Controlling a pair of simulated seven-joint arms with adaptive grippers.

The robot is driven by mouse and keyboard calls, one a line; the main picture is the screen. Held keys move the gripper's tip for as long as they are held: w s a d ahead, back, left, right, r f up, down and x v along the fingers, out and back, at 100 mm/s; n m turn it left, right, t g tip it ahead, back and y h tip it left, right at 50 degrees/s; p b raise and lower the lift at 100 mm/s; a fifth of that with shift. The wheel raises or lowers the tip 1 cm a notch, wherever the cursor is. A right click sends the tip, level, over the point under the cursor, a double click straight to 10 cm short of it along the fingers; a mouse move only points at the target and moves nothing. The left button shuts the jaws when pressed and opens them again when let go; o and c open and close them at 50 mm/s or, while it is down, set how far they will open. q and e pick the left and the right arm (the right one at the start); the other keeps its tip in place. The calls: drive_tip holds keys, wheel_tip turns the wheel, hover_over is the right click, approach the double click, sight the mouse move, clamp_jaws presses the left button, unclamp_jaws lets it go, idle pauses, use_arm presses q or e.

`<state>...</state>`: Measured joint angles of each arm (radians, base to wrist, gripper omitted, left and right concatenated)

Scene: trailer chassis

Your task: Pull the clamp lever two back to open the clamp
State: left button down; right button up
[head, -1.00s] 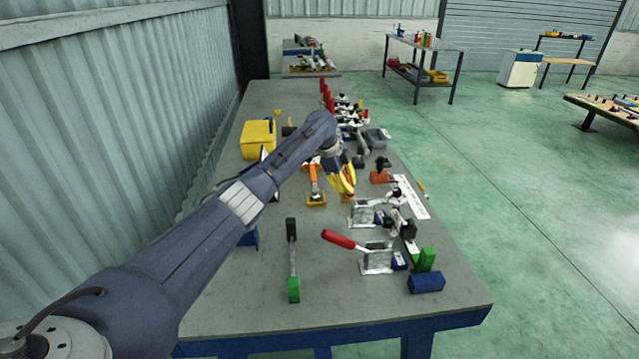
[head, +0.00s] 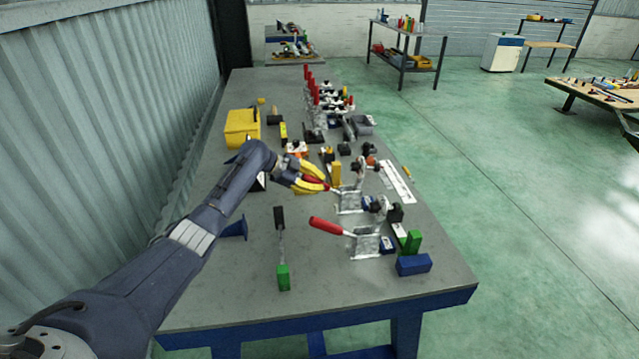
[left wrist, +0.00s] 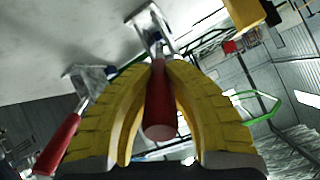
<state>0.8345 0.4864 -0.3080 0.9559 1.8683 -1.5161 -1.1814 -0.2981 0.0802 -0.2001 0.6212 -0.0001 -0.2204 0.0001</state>
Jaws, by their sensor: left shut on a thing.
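My left gripper (head: 312,182) is shut on the red handle of a clamp lever, the second clamp from the near end. The red handle (left wrist: 160,105) shows between the yellow fingers in the left wrist view. The lever lies low, leaning left from its metal clamp (head: 348,202); the gripper hides part of the handle in the head view. The nearest clamp (head: 366,244) has its red-handled lever (head: 326,226) lying to the left too; that handle shows at left in the left wrist view (left wrist: 57,145). My right gripper is not in view.
A black-and-green tool (head: 281,250) lies nearer on the grey table (head: 240,290). Blue (head: 414,265) and green (head: 412,242) blocks stand at the right edge. A yellow box (head: 242,127) and several upright red-handled clamps (head: 313,90) stand farther back.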

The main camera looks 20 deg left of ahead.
sight(302, 178)
use_arm(q)
drive_tip(key=shift+f, duration=0.1)
idle(0.3)
drive_tip(key=c, duration=1.1)
unclamp_jaws()
drive_tip(key=shift+c, duration=0.2)
drive_tip(key=v, duration=1.2)
drive_tip(key=shift+a, duration=0.1)
